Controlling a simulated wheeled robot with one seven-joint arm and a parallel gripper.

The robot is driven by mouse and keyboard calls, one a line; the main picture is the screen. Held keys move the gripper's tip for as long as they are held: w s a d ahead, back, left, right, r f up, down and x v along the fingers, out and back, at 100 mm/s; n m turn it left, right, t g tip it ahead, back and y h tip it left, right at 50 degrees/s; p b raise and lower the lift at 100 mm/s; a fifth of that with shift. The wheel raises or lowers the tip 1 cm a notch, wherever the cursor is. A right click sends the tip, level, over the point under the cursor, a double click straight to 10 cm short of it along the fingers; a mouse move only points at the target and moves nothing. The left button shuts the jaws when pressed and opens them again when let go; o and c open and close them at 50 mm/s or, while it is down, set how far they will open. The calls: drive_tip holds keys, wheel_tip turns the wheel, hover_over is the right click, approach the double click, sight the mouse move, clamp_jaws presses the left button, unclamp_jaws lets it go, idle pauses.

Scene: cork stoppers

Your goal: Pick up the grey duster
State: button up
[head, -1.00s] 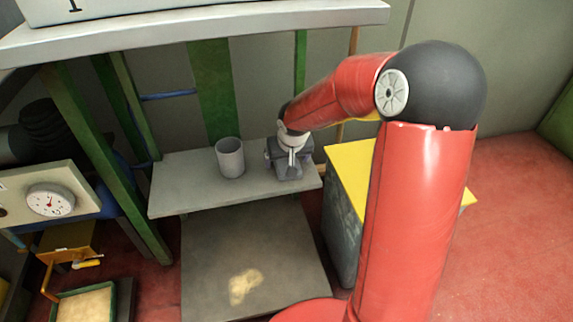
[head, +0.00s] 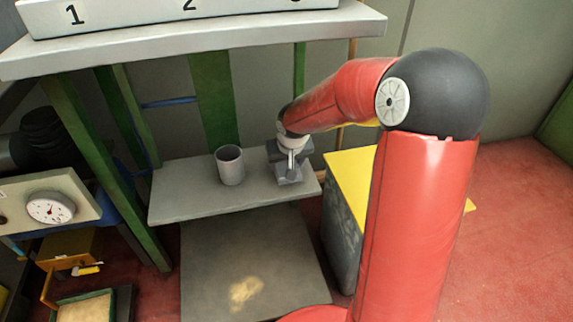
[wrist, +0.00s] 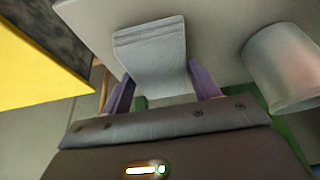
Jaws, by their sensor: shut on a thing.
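The grey duster (wrist: 152,55) is a light grey, ribbed cloth-like piece between the two purple fingers of my gripper (wrist: 158,90) in the wrist view. In the head view my gripper (head: 290,163) points down at the right end of the grey shelf (head: 195,200). The duster (head: 287,179) shows there as a small grey shape under the fingers. My gripper is shut on it. I cannot tell whether its lower edge touches the shelf.
A grey cup (head: 230,168) stands on the shelf just left of my gripper; it also shows at the right of the wrist view (wrist: 285,65). A yellow-topped cabinet (head: 350,185) stands close on the right. A higher shelf (head: 200,45) runs above.

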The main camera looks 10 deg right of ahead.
drive_tip(key=shift+w+v, duration=0.25)
drive_tip(key=shift+v, duration=0.9)
drive_tip(key=s+p, duration=0.1)
drive_tip(key=s, duration=1.6)
drive_tip(key=shift+s, duration=0.3)
